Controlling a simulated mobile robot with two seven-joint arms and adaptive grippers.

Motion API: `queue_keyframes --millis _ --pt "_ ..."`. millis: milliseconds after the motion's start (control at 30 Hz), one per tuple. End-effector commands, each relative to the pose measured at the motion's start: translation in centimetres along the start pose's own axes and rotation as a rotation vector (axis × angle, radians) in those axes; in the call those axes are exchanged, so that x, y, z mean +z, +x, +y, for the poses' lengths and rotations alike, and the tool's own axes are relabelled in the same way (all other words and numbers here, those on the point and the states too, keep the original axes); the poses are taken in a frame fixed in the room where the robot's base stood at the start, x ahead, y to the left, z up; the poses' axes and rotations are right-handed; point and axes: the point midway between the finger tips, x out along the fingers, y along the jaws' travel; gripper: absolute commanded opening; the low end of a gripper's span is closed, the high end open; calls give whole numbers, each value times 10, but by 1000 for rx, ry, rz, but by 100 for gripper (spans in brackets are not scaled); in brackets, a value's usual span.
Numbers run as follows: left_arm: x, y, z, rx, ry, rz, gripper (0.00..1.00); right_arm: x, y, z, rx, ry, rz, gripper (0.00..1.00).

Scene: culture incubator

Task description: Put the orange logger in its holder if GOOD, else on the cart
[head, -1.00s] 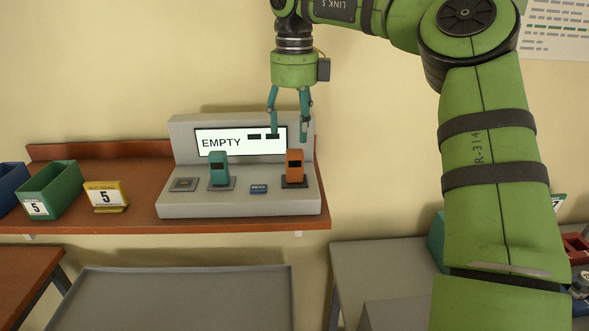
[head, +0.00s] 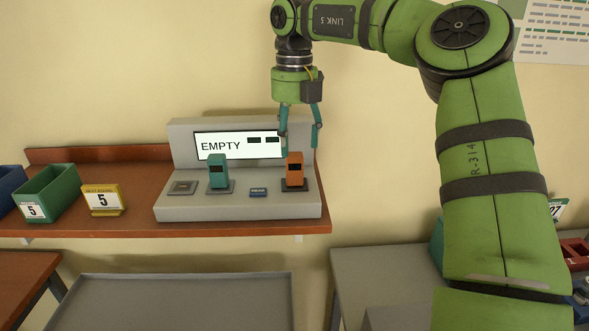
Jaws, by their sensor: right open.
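The orange logger (head: 295,170) stands upright on a dark pad at the right end of a grey reader station (head: 240,207). The station's screen (head: 225,147) reads "EMPTY" with two dark boxes beside the word. A teal logger (head: 218,171) stands on another pad, and a square pad (head: 183,187) at the left is bare. My right gripper (head: 300,146) points down with its fingers open, just above and around the top of the orange logger; I cannot tell whether it touches. The cart may be the grey tray surface (head: 180,300) below the shelf. My left gripper is not in view.
The station stands on a brown shelf (head: 140,222). A green bin (head: 50,190) and a yellow sign (head: 103,199) marked 5 are at its left, with a blue bin (head: 10,188) at the edge. A grey table (head: 385,265) is at the lower right.

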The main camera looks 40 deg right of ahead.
Motion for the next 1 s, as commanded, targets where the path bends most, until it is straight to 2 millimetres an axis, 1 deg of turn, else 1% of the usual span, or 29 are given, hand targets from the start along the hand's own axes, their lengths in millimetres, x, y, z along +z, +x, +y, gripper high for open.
queue_keyframes --millis 233,467,567,767,800,900,1000 --pt "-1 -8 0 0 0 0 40 -1 17 0 0 -2 3 63" --pt "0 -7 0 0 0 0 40 0 18 0 0 -1 1 63" --pt "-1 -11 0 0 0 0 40 -1 22 0 -1 -1 3 63" --pt "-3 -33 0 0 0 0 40 -6 45 -1 0 -3 7 63" --pt "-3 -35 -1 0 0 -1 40 -5 52 -1 -2 -2 6 63" --pt "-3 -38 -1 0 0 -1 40 -4 64 -1 -1 -1 3 63" --pt "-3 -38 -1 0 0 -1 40 -4 70 0 0 0 1 63"
